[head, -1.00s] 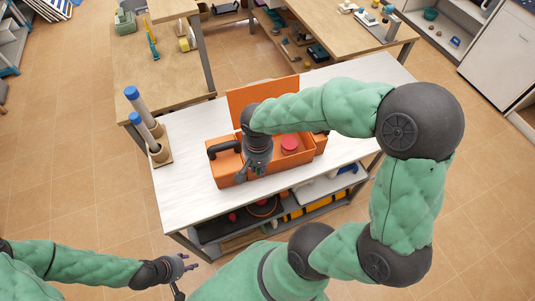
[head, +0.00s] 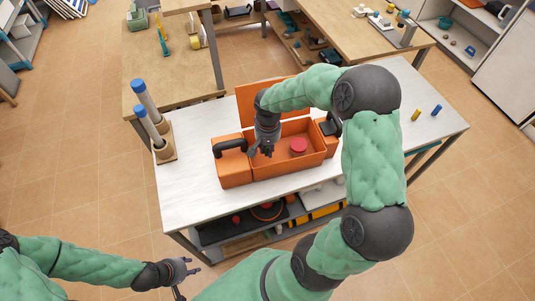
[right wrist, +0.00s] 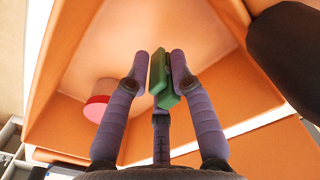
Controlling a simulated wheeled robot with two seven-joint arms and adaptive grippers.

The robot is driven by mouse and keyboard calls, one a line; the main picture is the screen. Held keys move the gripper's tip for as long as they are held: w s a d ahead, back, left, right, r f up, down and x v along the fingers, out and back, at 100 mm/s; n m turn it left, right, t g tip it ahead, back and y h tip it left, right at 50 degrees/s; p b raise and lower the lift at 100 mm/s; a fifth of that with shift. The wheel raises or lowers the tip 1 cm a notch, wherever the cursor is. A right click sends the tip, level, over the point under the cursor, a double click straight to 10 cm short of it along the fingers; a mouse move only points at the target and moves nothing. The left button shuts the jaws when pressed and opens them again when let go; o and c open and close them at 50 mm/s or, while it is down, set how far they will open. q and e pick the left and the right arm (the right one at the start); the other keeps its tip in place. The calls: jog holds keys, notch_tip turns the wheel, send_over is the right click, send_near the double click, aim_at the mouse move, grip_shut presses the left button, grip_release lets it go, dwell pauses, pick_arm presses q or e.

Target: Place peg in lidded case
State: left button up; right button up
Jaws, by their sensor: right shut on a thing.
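The open orange case (head: 285,170) stands on the white-topped table, its lid (head: 256,97) raised at the back. My right gripper (head: 266,150) hangs over the left part of the open middle. In the right wrist view its fingers (right wrist: 160,85) are shut on a green block-like piece (right wrist: 167,88), which may be the peg, above the orange interior. The piece is hidden in the head view. A red round piece (head: 298,146) lies in the case right of the gripper; it also shows in the wrist view (right wrist: 98,105). My left gripper (head: 184,270) is open and empty, low at the left.
Two tall blue-topped cylinders (head: 146,97) stand in a wooden holder at the table's left end. A yellow peg (head: 415,115) and a blue peg (head: 437,109) stand on the right side. The white tabletop (head: 190,180) is bare left of the case.

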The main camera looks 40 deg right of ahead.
aim_at(267, 155)
jog(key=shift+f+b, duration=0.5)
jog(key=shift+f, duration=0.9)
jog(key=shift+f, duration=0.1)
jog(key=shift+f, duration=0.1)
jog(key=o, duration=0.8)
jog(key=shift+r, duration=0.55)
notch_tip(267, 155, up, 11)
jog(key=p, duration=0.4)
jog(key=shift+s+r, duration=0.1)
jog(key=shift+r, duration=0.05)
